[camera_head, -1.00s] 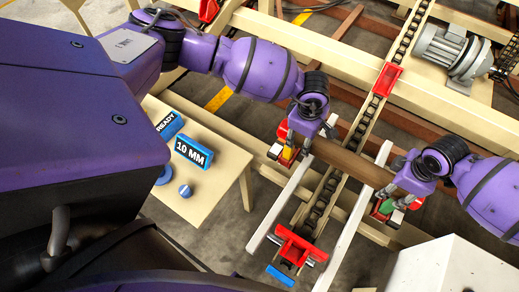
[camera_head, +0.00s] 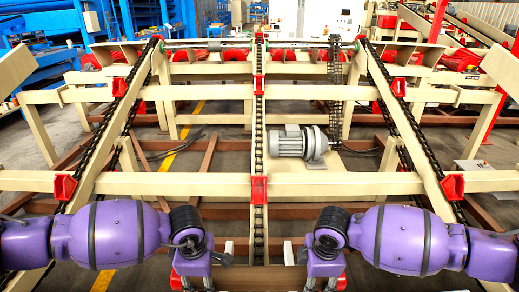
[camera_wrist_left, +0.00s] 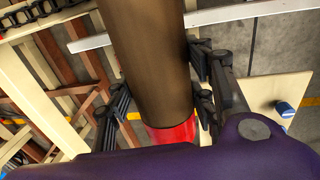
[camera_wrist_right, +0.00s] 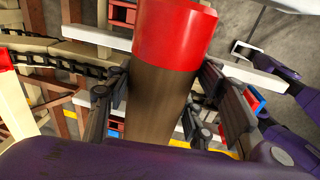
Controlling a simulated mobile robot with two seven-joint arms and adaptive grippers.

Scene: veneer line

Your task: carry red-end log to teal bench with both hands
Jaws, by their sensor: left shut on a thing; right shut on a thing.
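The log (camera_head: 262,279) is a brown cylinder lying crosswise at the bottom of the head view, between my two grippers. My left gripper (camera_head: 193,281) is shut around it on the left, and my right gripper (camera_head: 325,281) on the right. In the left wrist view the brown log (camera_wrist_left: 148,60) runs between the fingers, with a red end section (camera_wrist_left: 172,133) beside them. In the right wrist view a red end section (camera_wrist_right: 177,35) shows beyond the fingers, with brown log (camera_wrist_right: 152,105) between them. I see no teal bench in any current view.
A beige conveyor frame with chains (camera_head: 258,140) and red stops (camera_head: 452,186) fills the space ahead. White rails (camera_wrist_right: 235,75) lie close to the log. A pale table (camera_wrist_left: 282,95) with a blue item shows in the left wrist view.

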